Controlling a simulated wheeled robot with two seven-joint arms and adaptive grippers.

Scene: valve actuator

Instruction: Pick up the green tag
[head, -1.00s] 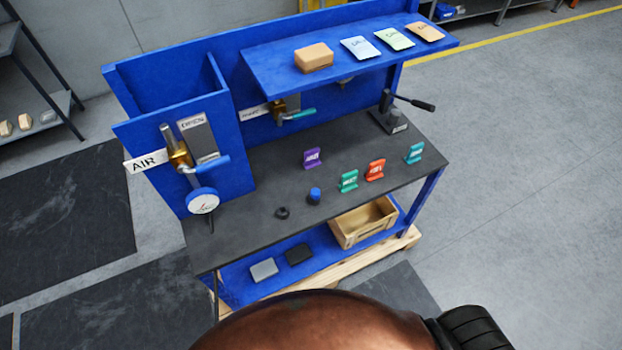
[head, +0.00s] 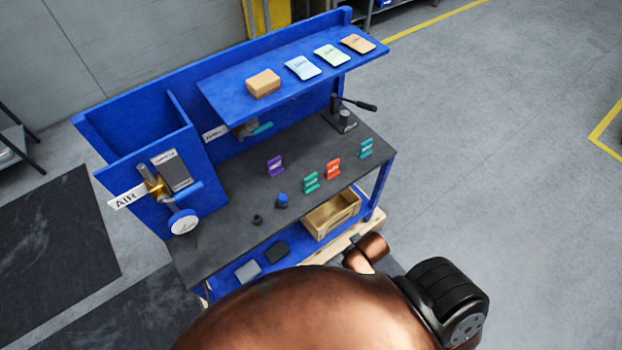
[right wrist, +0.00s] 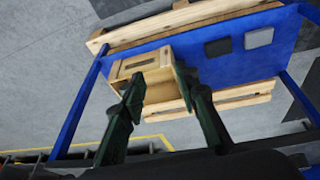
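The green tag (head: 311,182) stands upright on the dark bench top in the head view, between the purple tag (head: 275,166) and the orange-red tag (head: 333,168), nearer the front edge. A teal tag (head: 366,148) stands farther right. My right gripper (right wrist: 158,75) shows in the right wrist view with its two dark fingers spread apart and nothing between them. Beyond the fingers are the bench's lower shelf and the wooden crate; no tag shows in that view. My left gripper is not in view.
The wooden crate (head: 332,213) sits on the blue lower shelf (right wrist: 240,62). A blue knob (head: 282,201) and a small black ring (head: 257,219) lie left of the green tag. The raised blue shelf (head: 228,92) overhangs the bench's back. A lever (head: 355,104) stands at the right end.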

